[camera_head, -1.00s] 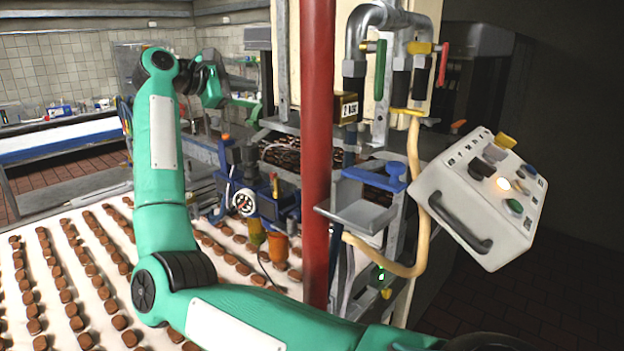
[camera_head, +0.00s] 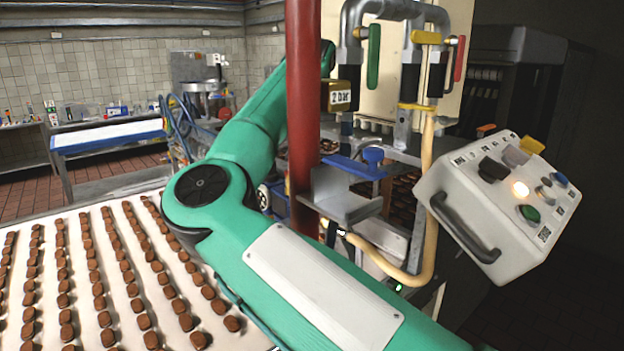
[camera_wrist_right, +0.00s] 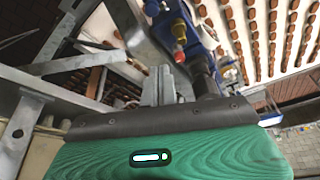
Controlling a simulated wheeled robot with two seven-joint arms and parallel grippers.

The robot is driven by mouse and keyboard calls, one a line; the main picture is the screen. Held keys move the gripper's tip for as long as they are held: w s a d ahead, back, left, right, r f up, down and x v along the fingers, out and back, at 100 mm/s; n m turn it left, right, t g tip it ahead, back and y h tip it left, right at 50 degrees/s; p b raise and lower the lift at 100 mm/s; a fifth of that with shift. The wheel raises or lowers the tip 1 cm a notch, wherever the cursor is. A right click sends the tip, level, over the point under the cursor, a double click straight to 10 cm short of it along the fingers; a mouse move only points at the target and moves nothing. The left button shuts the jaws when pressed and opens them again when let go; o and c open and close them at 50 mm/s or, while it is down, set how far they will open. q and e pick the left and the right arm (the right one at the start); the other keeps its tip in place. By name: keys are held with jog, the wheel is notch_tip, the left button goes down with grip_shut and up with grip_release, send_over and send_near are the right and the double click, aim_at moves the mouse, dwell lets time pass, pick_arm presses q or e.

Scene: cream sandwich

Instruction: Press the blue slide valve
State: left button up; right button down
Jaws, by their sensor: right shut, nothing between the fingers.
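A blue part with a raised knob (camera_head: 373,157) sits on a flat blue bar behind the grey tray in the head view. It looks like a slide valve, but I cannot tell for certain. My right arm reaches in from the lower right and bends back behind the red post, which hides its gripper in the head view. In the right wrist view my right gripper (camera_wrist_right: 158,84) is shut and empty, pointing at grey metal framework. A blue body (camera_wrist_right: 172,18) with a yellow and a red knob lies beyond the fingers there; contact is not visible. My left gripper is not in view.
The red post (camera_head: 303,100) stands close to my arm. A grey tray (camera_head: 342,200), a yellow hose (camera_head: 425,200), pipes with green and red levers, and a white control box (camera_head: 480,215) are to the right. A white conveyor (camera_head: 75,225) carries rows of brown biscuits.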

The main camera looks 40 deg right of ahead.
jog(key=b+x, duration=0.6)
jog(key=x, duration=0.4)
jog(key=shift+s+d+f, duration=0.1)
jog(key=shift+s, duration=0.05)
jog(key=s+b, duration=0.1)
jog(key=b, duration=0.1)
jog(key=s+a+b, duration=0.1)
jog(key=s+b, duration=0.1)
jog(key=shift+s+a, duration=0.25)
